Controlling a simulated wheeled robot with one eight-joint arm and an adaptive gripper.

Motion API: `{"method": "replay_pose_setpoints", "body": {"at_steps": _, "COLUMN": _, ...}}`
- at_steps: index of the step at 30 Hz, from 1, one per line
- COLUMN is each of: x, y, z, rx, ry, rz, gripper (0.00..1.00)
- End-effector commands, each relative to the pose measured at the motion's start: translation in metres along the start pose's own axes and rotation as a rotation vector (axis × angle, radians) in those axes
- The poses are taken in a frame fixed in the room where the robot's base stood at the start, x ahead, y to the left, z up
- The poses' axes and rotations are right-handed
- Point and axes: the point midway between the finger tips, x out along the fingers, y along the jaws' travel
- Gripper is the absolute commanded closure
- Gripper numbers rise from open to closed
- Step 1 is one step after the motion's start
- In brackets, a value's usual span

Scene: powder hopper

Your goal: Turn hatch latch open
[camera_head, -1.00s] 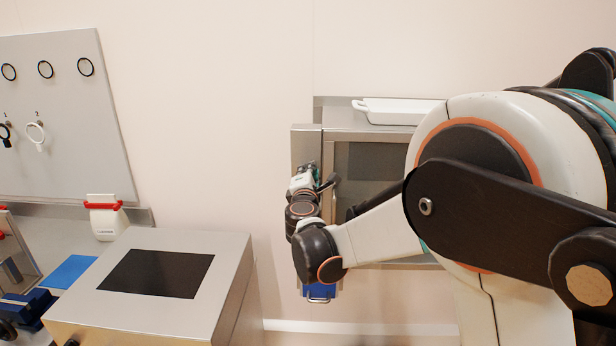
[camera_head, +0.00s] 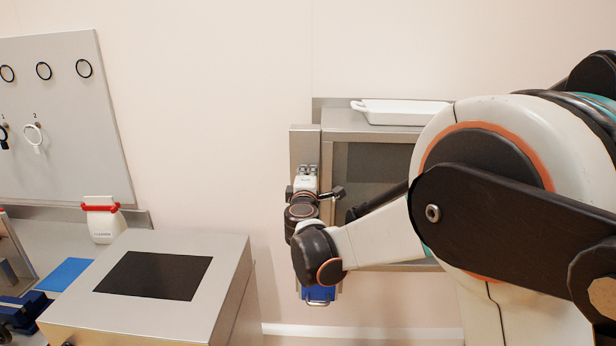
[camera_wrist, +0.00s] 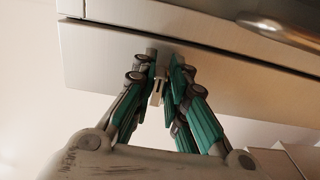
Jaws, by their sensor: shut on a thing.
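The hatch latch (camera_wrist: 157,92) is a small pale metal tab on the steel face of the cabinet, seen in the wrist view between my fingers. My gripper (camera_wrist: 164,72) has green-padded fingers on both sides of the latch and is shut on it. The fingertips hide part of the latch and its mount. In the head view my gripper (camera_head: 307,176) is at the left steel column of the wall cabinet (camera_head: 306,146). The latch cannot be made out there.
A white tray (camera_head: 400,112) sits on the cabinet. A blue box (camera_head: 318,294) hangs below the column. A metal bar handle (camera_wrist: 282,32) crosses the upper right of the wrist view. A steel box (camera_head: 215,255) with a dark panel stands at lower left. A pegboard (camera_head: 75,95) hangs at left.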

Motion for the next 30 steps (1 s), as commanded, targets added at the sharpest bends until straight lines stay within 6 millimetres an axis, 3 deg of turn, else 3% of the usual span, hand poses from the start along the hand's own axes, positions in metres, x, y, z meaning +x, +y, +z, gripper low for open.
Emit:
{"method": "replay_pose_setpoints", "body": {"at_steps": 5, "x": 0.000, "y": 0.000, "z": 0.000, "rx": 0.001, "ry": 0.000, "rz": 0.000, "gripper": 1.00}}
{"method": "replay_pose_setpoints", "body": {"at_steps": 6, "x": 0.000, "y": 0.000, "z": 0.000, "rx": 0.001, "ry": 0.000, "rz": 0.000, "gripper": 0.84}}
{"method": "replay_pose_setpoints", "body": {"at_steps": 9, "x": 0.000, "y": 0.000, "z": 0.000, "rx": 0.001, "ry": 0.000, "rz": 0.000, "gripper": 0.67}}
{"method": "replay_pose_setpoints", "body": {"at_steps": 22, "x": -0.007, "y": 0.000, "z": 0.000, "rx": 0.000, "ry": 0.001, "rz": 0.000, "gripper": 0.67}}
{"method": "replay_pose_setpoints", "body": {"at_steps": 30, "x": -0.056, "y": 0.000, "z": -0.001, "rx": 0.000, "ry": 0.002, "rz": 0.000, "gripper": 0.67}}
